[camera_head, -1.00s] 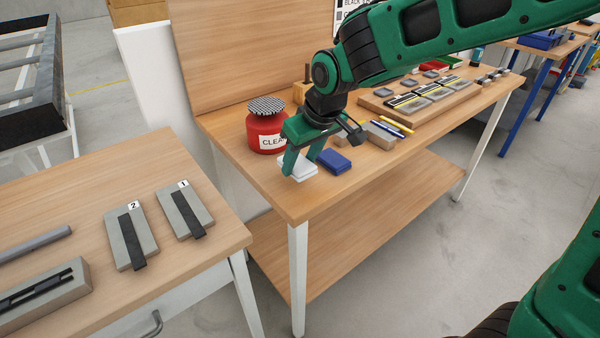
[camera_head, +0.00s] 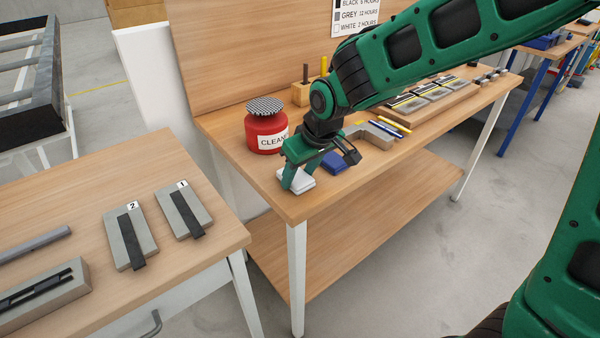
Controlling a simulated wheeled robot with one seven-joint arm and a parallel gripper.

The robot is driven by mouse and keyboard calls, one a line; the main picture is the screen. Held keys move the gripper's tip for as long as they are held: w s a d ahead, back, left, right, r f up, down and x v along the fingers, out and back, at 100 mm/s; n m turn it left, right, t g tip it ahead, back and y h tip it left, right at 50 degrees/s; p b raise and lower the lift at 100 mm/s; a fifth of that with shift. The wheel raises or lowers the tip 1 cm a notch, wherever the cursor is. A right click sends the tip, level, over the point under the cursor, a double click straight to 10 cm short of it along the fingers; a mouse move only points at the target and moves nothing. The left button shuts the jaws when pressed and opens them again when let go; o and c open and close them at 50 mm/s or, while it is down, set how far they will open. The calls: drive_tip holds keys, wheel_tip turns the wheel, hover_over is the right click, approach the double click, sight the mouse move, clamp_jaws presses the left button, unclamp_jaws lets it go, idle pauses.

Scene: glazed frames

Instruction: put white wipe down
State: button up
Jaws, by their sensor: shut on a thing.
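The white wipe (camera_head: 299,182) is a small white folded pad at the near left corner of the middle bench. My gripper (camera_head: 296,178) points down at it, with its green fingers around the wipe and shut on it. The wipe is at or very close to the wooden bench top (camera_head: 325,196); I cannot tell whether it touches. The fingers and palm hide part of it.
A blue pad (camera_head: 335,162) lies just right of my gripper. A red cleaner can (camera_head: 265,132) stands behind it. Pens (camera_head: 388,126) and a grey block (camera_head: 373,135) lie further right. The bench's front edge is close. A left bench (camera_head: 85,205) holds numbered blocks.

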drive_tip(key=o, duration=1.1)
drive_tip(key=shift+s+d+f, duration=0.15)
drive_tip(key=shift+s+f, duration=0.1)
drive_tip(key=shift+f, duration=0.25)
drive_tip(key=shift+s, duration=0.1)
drive_tip(key=shift+a, duration=0.25)
drive_tip(key=shift+a+r, duration=0.1)
drive_tip(key=shift+r, duration=0.25)
drive_tip(key=w+v, duration=0.1)
drive_tip(key=v, duration=1.1)
drive_tip(key=shift+r, duration=0.3)
